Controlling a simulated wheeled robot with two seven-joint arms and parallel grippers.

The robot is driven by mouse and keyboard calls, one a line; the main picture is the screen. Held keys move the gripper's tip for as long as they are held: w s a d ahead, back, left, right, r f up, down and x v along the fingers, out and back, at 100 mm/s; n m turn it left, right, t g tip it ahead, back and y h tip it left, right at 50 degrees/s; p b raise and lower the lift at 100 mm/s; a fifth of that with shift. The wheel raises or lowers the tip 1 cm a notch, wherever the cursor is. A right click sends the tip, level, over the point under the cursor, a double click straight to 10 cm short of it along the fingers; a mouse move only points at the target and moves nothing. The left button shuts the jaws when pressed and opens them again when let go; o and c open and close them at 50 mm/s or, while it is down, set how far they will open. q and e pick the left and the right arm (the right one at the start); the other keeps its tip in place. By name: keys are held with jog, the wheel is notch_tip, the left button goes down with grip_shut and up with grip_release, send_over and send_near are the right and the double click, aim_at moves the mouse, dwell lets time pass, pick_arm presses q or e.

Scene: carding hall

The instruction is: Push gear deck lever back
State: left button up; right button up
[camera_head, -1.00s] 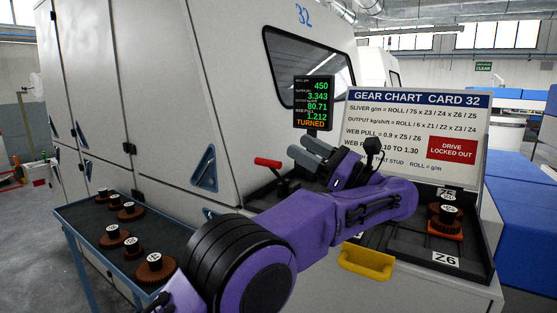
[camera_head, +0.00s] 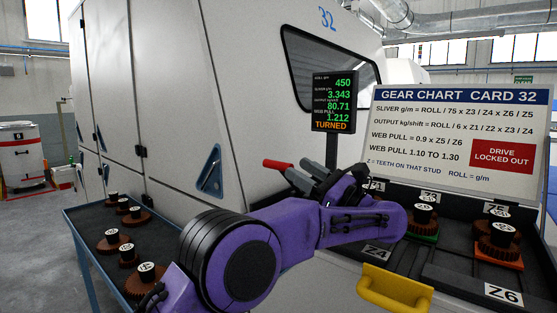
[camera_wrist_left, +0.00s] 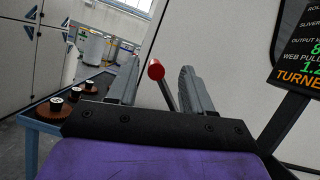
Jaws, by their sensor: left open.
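The gear deck lever (camera_head: 277,164) has a red handle and stands at the left end of the dark gear deck (camera_head: 448,262). Its lower part is hidden behind my left gripper in the head view. My left gripper (camera_head: 305,178) is open and empty, just right of the red handle in that view. In the left wrist view, the lever's red end (camera_wrist_left: 155,70) and dark shaft show between the two grey fingers of the left gripper (camera_wrist_left: 158,76). I cannot tell whether a finger touches it. My right gripper is not in view.
A chart board (camera_head: 458,130) reading "DRIVE LOCKED OUT" and a display (camera_head: 334,102) reading "TURNED" stand behind the deck. Gears (camera_head: 498,240) sit on the deck, by a yellow handle (camera_head: 393,292). A blue-framed cart (camera_head: 90,222) with several brown gears stands at the left.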

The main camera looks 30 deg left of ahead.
aim_at(278, 163)
pick_arm(q)
jog(key=a, duration=0.2)
jog(key=a+p, duration=0.1)
jog(key=a, duration=0.1)
jog(key=a+r, duration=0.1)
jog(key=a, duration=0.1)
jog(key=shift+w+a+p, duration=0.1)
jog(key=shift+a+p, duration=0.2)
jog(key=shift+p, duration=0.05)
jog(key=shift+a, duration=0.3)
grip_shut()
